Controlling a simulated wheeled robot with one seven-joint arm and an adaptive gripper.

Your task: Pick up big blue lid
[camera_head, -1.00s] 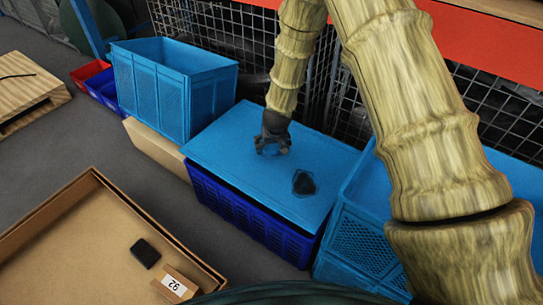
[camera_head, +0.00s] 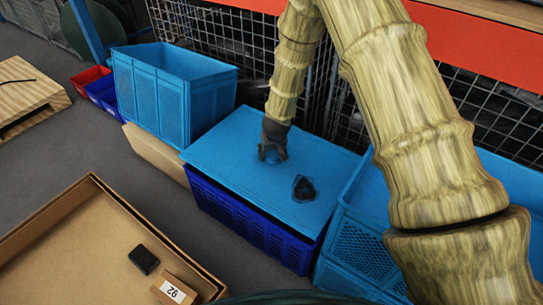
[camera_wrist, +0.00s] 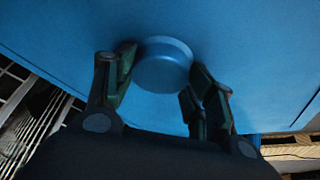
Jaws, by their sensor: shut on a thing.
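The big blue lid (camera_head: 222,143) is a flat light-blue panel lying on top of a dark blue crate (camera_head: 250,220). It also fills much of the wrist view (camera_wrist: 240,50). A round blue knob (camera_wrist: 163,64) stands up from the lid. My gripper (camera_head: 272,155) is over the lid, pointing down. In the wrist view my gripper's fingers (camera_wrist: 160,85) are on either side of the knob, shut on it. In the head view the fingers partly hide the knob.
A small dark object (camera_head: 303,189) lies on the lid, right of my gripper. Open light-blue crates stand left (camera_head: 150,90) and right (camera_head: 360,240). A wire mesh fence (camera_head: 235,40) is behind. A cardboard box (camera_head: 60,220) with small items is at the front left.

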